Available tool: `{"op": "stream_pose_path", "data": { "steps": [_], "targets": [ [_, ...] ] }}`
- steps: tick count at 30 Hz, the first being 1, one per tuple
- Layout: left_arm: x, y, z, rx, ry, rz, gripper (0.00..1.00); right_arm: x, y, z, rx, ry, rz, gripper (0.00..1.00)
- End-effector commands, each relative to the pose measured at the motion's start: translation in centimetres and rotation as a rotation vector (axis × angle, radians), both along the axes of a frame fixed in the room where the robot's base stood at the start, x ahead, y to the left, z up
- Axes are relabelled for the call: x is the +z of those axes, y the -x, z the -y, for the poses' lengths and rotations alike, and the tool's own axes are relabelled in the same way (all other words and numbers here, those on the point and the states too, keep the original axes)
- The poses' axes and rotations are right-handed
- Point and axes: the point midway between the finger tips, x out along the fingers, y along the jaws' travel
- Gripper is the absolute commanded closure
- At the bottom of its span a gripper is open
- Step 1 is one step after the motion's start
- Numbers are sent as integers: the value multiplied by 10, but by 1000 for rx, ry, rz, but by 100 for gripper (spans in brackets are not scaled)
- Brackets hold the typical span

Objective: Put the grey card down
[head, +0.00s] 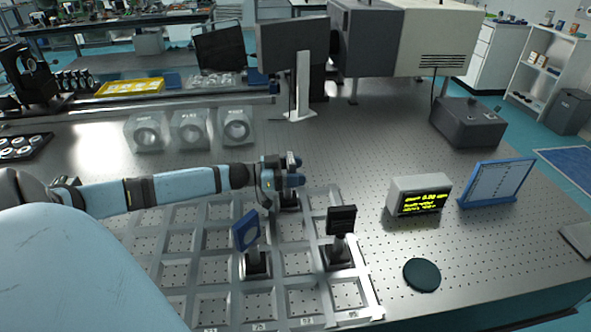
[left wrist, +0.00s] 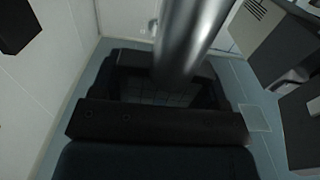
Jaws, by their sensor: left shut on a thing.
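My left gripper (head: 290,180) is over the far side of the grey grid rack, shut on the grey card's stand. In the left wrist view a bright metal post (left wrist: 188,38) rises from between the dark jaws. In the head view a dark base (head: 288,202) shows just below the gripper, at a far compartment of the rack (head: 278,302). I cannot tell whether it touches the bottom. The card's face is not clear in either view. My right gripper is not in view.
A blue-framed plate on a post (head: 245,231) and a black-headed post mount (head: 341,221) stand in nearer compartments. Right of the rack are a display box (head: 418,195), a blue-framed board (head: 497,183) and a dark disc (head: 422,274). Several rack compartments are empty.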

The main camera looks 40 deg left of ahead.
Motion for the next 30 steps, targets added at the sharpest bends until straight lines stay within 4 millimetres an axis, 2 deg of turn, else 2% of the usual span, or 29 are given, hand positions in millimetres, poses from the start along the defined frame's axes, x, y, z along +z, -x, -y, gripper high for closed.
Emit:
{"op": "stream_pose_path", "data": {
  "steps": [8, 9, 11, 12, 20, 24, 30],
  "targets": [
    [-4, 0, 0, 0, 0, 3, 73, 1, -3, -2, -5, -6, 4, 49],
    [-5, 0, 0, 0, 0, 1, 23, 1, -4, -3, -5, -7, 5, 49],
    [-5, 0, 0, 0, 0, 1, 9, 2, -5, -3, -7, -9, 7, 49],
    [-5, 0, 0, 0, -1, 1, 7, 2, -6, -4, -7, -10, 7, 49],
    [-4, 0, 0, 0, -1, 1, 7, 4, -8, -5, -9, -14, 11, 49],
    [8, 0, 0, -1, -1, 1, 7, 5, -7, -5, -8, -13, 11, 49],
    [6, 24, -19, 0, -2, -6, 7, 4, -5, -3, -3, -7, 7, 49]
  ]
}}
